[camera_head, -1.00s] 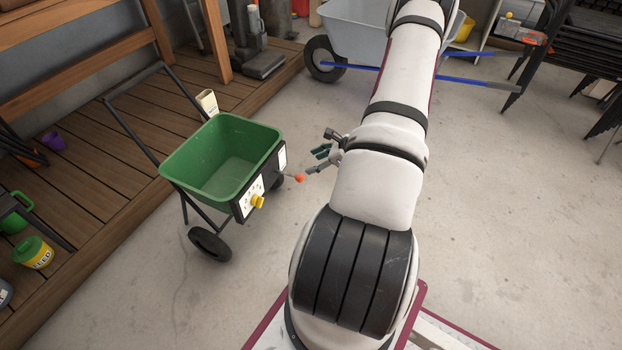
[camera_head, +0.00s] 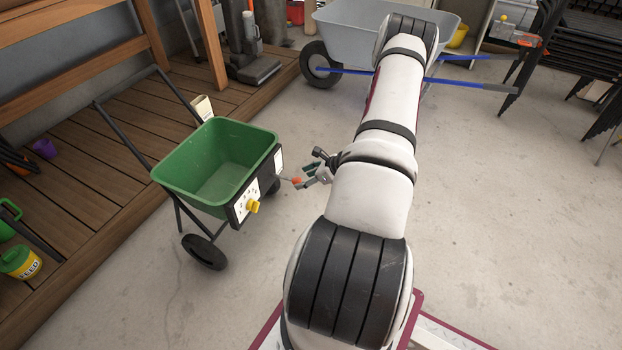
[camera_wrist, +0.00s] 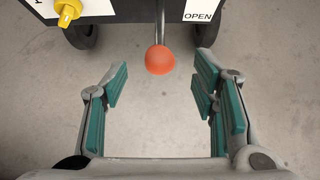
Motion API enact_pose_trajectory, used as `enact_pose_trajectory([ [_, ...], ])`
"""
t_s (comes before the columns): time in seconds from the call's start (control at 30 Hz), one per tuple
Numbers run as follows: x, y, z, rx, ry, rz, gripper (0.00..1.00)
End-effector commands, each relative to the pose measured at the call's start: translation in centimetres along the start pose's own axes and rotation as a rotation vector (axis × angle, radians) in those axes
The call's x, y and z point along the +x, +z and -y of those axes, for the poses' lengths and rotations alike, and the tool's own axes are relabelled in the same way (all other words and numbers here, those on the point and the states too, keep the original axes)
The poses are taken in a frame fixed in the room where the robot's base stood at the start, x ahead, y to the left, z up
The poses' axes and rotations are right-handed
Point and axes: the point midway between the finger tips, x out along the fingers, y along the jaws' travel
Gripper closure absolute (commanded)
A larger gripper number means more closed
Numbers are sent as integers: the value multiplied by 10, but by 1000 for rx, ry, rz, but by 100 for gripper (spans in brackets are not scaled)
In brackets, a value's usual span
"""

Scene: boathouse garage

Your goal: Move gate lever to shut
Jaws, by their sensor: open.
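The gate lever is a thin metal rod (camera_wrist: 160,22) with an orange ball knob (camera_wrist: 160,60). It sticks out from the dark front panel of a green spreader hopper (camera_head: 218,165). In the wrist view the rod stands left of a white label reading OPEN (camera_wrist: 198,16); no shut label is readable. My gripper (camera_wrist: 162,77) is open, its teal-padded fingers to either side of the knob, with gaps on both sides. The knob is at the mouth between the fingertips. In the head view the knob (camera_head: 296,181) is beside my fingertips, partly overlapped by them.
A yellow dial (camera_wrist: 67,11) sits on the panel left of the lever. The spreader's wheel (camera_head: 204,251) rests on the concrete floor. A wooden deck (camera_head: 85,165) lies left, and a wheelbarrow (camera_head: 375,32) stands behind my arm. Floor to the right is mostly clear.

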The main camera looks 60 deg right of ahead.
Motion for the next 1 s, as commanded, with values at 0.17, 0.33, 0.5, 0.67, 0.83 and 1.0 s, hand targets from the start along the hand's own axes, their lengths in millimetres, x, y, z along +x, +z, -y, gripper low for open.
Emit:
enact_pose_trajectory([
  [0.17,19,-1,0,-1,0,1,47],
  [0.33,33,-1,0,-2,1,1,47],
  [0.5,45,-1,0,-1,1,1,47],
  [0.67,50,0,0,0,1,0,47],
  [0.83,52,0,0,0,0,0,47],
  [1.0,52,0,0,0,0,0,47],
])
